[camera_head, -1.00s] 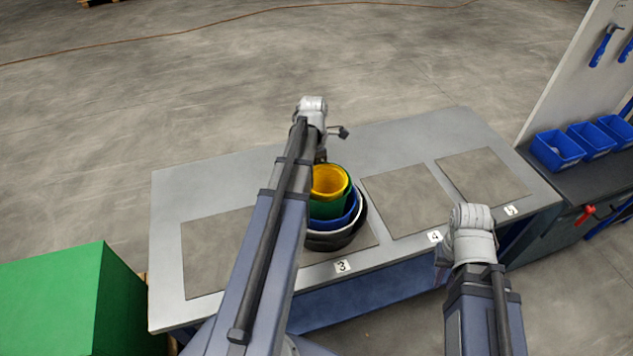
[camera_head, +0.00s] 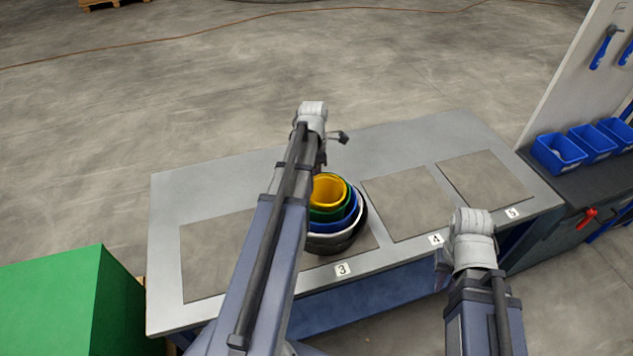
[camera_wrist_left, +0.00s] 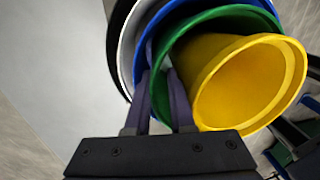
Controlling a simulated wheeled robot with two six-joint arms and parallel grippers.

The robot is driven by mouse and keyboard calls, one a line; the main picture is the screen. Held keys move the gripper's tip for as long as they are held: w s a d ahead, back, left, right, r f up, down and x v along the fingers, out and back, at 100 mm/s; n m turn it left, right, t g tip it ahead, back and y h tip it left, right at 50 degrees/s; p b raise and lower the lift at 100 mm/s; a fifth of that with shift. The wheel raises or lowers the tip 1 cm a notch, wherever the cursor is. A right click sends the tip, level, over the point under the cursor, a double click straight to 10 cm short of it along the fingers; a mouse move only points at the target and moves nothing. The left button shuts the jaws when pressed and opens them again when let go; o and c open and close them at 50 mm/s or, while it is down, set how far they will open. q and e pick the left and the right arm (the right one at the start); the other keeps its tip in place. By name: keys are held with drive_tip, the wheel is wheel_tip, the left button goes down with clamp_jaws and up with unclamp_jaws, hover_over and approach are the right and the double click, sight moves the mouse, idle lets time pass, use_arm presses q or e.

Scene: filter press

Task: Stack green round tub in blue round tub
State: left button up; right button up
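The green round tub (camera_head: 323,216) sits nested inside the blue round tub (camera_head: 348,222), with a yellow tub (camera_head: 328,190) inside the green one. My left gripper reaches down at the stack's near-left side, where my arm hides it in the head view. In the left wrist view, its fingers (camera_wrist_left: 161,75) straddle the wall of the green tub (camera_wrist_left: 225,20) and look closed on it. The blue tub's rim (camera_wrist_left: 148,45) lies just outside the green one. My right gripper (camera_head: 440,268) hangs at the table's front edge, away from the tubs; its fingers are unclear.
White (camera_head: 318,236) and black (camera_head: 335,247) tubs lie outside the blue one, on the mat marked 3. Mats 4 (camera_head: 398,202) and 5 (camera_head: 485,178) are bare. A green box (camera_head: 50,300) stands left, and blue bins (camera_head: 558,152) on the right.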

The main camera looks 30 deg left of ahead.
use_arm(q)
drive_tip(key=shift+r+p, duration=0.85)
wheel_tip(320, 180, up, 12)
drive_tip(key=w+a+p, duration=0.1)
drive_tip(key=p, duration=1)
drive_tip(key=shift+a+f, duration=0.15)
drive_tip(key=shift+f, duration=0.1)
drive_tip(key=s+d+m, duration=0.4)
drive_tip(key=d+m, duration=0.6)
drive_tip(key=s+d+m+y, duration=0.1)
drive_tip(key=s+d+m, duration=0.3)
drive_tip(key=d+m, duration=0.7)
drive_tip(key=s+d+m+y, duration=0.1)
drive_tip(key=s+d+m, duration=0.3)
drive_tip(key=d+m, duration=0.6)
drive_tip(key=shift+s+d+m+t, duration=0.15)
drive_tip(key=shift+s+m+t, duration=0.25)
drive_tip(key=shift+m, duration=0.2)
